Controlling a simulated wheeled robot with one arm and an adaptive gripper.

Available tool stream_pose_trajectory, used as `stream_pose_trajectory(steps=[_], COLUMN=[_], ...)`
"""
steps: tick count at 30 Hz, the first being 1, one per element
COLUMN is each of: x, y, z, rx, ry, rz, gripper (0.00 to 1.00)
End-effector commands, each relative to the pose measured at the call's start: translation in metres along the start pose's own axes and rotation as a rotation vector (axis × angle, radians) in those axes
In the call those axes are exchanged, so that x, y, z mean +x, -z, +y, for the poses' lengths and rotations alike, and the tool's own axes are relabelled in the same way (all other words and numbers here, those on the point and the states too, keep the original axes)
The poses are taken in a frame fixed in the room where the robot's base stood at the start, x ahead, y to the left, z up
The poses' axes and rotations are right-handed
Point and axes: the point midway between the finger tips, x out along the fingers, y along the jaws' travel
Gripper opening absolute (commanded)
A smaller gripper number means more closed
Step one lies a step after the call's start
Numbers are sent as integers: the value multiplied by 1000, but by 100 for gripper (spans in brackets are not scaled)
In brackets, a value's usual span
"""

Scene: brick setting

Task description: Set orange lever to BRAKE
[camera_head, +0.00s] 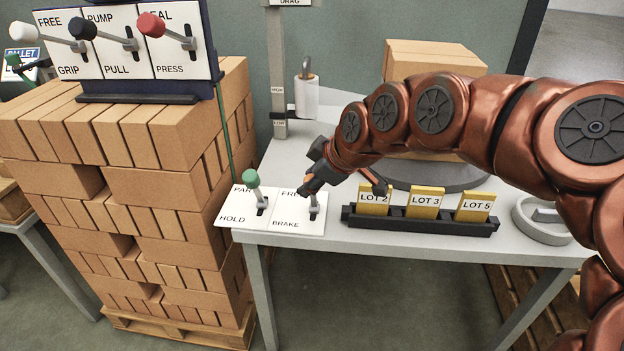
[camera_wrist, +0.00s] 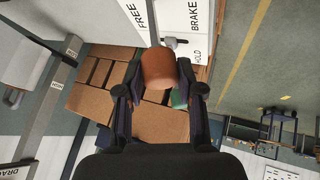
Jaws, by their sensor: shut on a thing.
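The orange lever's knob (camera_wrist: 160,66) sits between the two fingers of my gripper (camera_wrist: 160,84) in the wrist view. Its metal shaft (camera_head: 314,205) rises from a slot in a white plate (camera_head: 290,226) marked FREE and BRAKE, at the table's front left corner. In the head view my gripper (camera_head: 310,182) is at the top of this shaft, shut on the knob, and covers most of it and part of the word FREE. I cannot tell exactly where along its slot the lever stands.
A green-knobbed lever (camera_head: 251,179) on the PARK/HOLD plate stands close left of my gripper. A black rack (camera_head: 420,221) with yellow LOT cards is to the right. Stacked bricks (camera_head: 150,190) and a panel of three levers (camera_head: 122,45) fill the left. A post (camera_head: 278,70) stands behind.

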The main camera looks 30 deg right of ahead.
Motion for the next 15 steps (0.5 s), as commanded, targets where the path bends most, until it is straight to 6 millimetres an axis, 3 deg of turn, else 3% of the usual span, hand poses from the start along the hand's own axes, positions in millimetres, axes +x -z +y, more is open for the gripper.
stream_pose_trajectory(steps=[4,5,6,11,15], x=[3,4,4,3,2], y=[-3,-3,-3,-3,-3], z=[-7,-7,-8,-6,-4], rx=[2,2,2,1,2], ry=[21,21,22,18,13], rz=[-10,-10,-11,-9,-7], gripper=[0,38,42,59,60])
